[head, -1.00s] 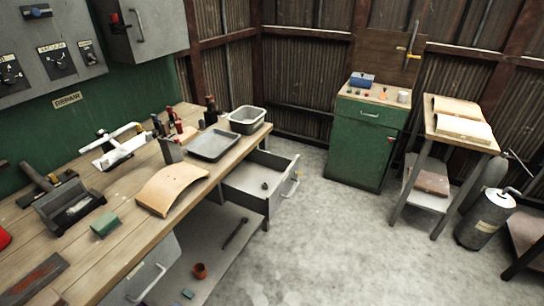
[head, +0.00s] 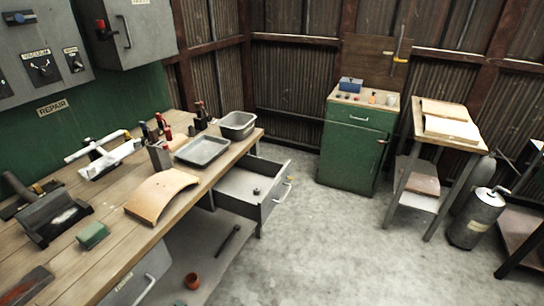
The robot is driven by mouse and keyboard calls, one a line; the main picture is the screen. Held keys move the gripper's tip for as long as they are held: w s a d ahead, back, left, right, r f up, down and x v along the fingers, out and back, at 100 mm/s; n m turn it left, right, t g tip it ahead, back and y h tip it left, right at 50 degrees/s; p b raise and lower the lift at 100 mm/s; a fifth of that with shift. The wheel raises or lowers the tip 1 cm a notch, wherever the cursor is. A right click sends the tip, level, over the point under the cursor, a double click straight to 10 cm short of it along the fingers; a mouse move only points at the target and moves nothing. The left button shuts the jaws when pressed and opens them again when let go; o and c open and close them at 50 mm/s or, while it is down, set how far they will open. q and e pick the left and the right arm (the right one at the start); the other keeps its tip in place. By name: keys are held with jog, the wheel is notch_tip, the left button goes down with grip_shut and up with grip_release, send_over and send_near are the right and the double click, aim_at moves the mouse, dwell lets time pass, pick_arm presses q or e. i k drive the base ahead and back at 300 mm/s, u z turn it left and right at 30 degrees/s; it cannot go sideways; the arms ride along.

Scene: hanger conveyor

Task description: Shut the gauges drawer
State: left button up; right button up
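A grey drawer (head: 262,211) under the right end of the wooden workbench is pulled out toward the right. A small dark item (head: 256,191) lies inside it, and a pale bar handle (head: 283,193) is on its front. I cannot read a label on it, so I cannot tell if it is the gauges drawer. A second grey front (head: 140,279) with a handle and a label is under the bench at the lower left; it is partly cut off. Neither of my grippers is in view.
The bench (head: 105,185) carries a curved wooden piece (head: 160,192), a grey tray (head: 202,149), a bin (head: 237,125) and tools. A shelf below holds an orange cup (head: 192,281) and a dark tool. A green cabinet (head: 350,150) stands at the back. The concrete floor (head: 330,250) right of the drawer is clear.

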aim_at(250, 189)
jog(key=k, duration=0.6)
jog(key=u, duration=0.45)
jog(key=i, duration=0.95)
jog(key=u, duration=0.45)
